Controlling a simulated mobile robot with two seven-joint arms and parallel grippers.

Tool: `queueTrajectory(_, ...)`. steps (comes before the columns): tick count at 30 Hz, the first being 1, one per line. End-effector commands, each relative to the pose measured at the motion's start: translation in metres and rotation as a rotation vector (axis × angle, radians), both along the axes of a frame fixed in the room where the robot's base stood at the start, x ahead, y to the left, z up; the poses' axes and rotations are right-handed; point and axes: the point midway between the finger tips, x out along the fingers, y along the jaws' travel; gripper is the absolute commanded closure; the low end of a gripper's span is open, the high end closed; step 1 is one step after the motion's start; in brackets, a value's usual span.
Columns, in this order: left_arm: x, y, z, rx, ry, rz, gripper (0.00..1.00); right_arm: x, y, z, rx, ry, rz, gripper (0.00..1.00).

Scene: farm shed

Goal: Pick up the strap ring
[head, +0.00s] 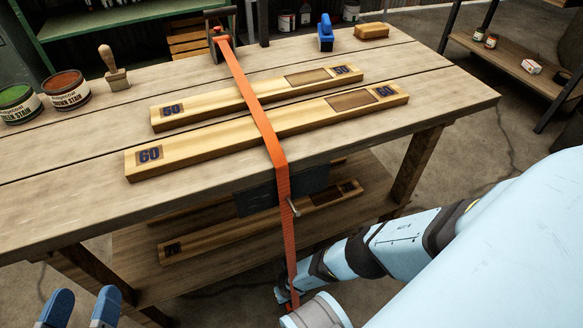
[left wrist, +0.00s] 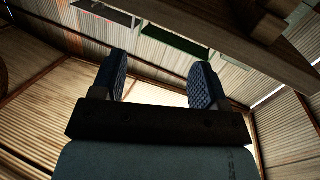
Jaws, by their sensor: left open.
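An orange strap (head: 262,125) runs from a dark ratchet-like holder (head: 218,40) at the table's back, over two planks and down past the front edge. Its lower end reaches my right arm's end at the bottom centre. No ring is clearly visible there; that end is small and partly hidden by my arm. My right gripper (head: 284,297) is mostly hidden, and whether it grips the strap does not show. My left gripper (head: 82,307) is open and empty at the bottom left, apart from the strap. Its spread blue fingers also show in the left wrist view (left wrist: 159,78).
The wooden table (head: 70,155) bears the upper plank (head: 215,105) and lower plank (head: 225,133). Stain cans (head: 68,90), a brush (head: 115,72), a blue tool (head: 326,35) and a block (head: 371,31) stand behind. A metal pin (head: 293,207) sticks out below the front edge.

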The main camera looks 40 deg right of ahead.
Motion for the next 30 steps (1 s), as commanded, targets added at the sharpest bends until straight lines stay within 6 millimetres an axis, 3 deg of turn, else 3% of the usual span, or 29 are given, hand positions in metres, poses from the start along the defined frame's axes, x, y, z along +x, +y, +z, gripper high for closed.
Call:
queueTrajectory(3,0.009,0.005,-0.005,0.054,-0.098,0.003,0.33,-0.002,0.001,-0.024,0.0,0.0,0.001,0.34)
queueTrajectory(9,0.018,0.012,0.0,0.13,-0.233,0.01,0.33,-0.003,0.002,-0.044,0.0,0.0,0.001,0.34)
queueTrajectory(20,0.02,0.013,0.006,0.151,-0.274,0.013,0.33,-0.003,0.002,-0.045,0.0,0.0,0.0,0.34)
queueTrajectory(27,0.02,0.013,0.006,0.151,-0.274,0.013,0.33,-0.003,0.002,-0.045,0.0,0.0,0.0,0.88)
queueTrajectory(30,0.02,0.013,0.006,0.151,-0.272,0.013,0.33,-0.003,0.002,-0.045,0.0,0.0,0.0,0.92)
